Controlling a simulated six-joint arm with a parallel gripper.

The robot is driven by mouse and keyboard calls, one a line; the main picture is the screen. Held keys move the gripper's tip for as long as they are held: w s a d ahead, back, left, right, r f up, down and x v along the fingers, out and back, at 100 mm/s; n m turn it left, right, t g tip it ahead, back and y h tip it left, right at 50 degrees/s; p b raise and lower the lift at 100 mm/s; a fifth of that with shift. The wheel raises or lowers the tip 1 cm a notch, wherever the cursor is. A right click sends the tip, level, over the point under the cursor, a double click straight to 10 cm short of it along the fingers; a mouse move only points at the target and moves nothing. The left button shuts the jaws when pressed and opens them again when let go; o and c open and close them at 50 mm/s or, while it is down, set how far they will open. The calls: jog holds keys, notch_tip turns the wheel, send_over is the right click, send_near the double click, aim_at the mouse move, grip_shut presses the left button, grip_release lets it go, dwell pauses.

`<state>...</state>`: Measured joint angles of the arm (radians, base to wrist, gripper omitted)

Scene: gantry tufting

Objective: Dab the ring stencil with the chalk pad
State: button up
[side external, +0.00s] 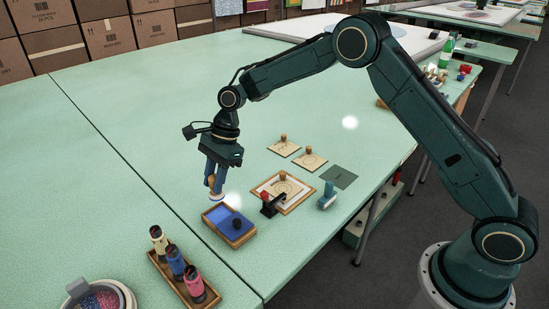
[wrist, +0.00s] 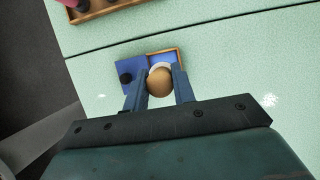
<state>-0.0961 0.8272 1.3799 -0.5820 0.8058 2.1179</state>
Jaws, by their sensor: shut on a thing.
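My gripper (side external: 212,188) is shut on the chalk pad (side external: 217,197), which has a round wooden knob and a pale, blue-edged base. It hangs above the table, just behind the blue chalk box (side external: 214,213). In the wrist view, the knob of the pad (wrist: 160,83) sits between my fingertips (wrist: 160,88), overlapping the wooden-rimmed box (wrist: 179,52). A stencil plate with a wooden knob (side external: 283,188) lies in a wooden frame (side external: 298,204) right of the box. Its pattern is too small to confirm as a ring.
A blue lid with a dark knob (side external: 237,223) covers part of the box. A red-and-black clamp (side external: 270,204) and a blue-white tool (side external: 327,196) stand by the frame. Two knobbed plates (side external: 284,147) (side external: 310,159) lie behind. Bottles in a rack (side external: 176,266) stand at front left. The table left of my gripper is clear.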

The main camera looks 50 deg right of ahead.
jog(key=s+d, duration=0.2)
jog(key=d, duration=0.8)
jog(key=s+d, duration=0.3)
jog(key=d, duration=0.7)
jog(key=shift+f, duration=0.3)
jog(key=shift+f, duration=0.1)
jog(key=shift+f, duration=2.9)
jog(key=shift+f, duration=0.55)
jog(key=shift+r, duration=0.15)
notch_tip(320, 180, up, 7)
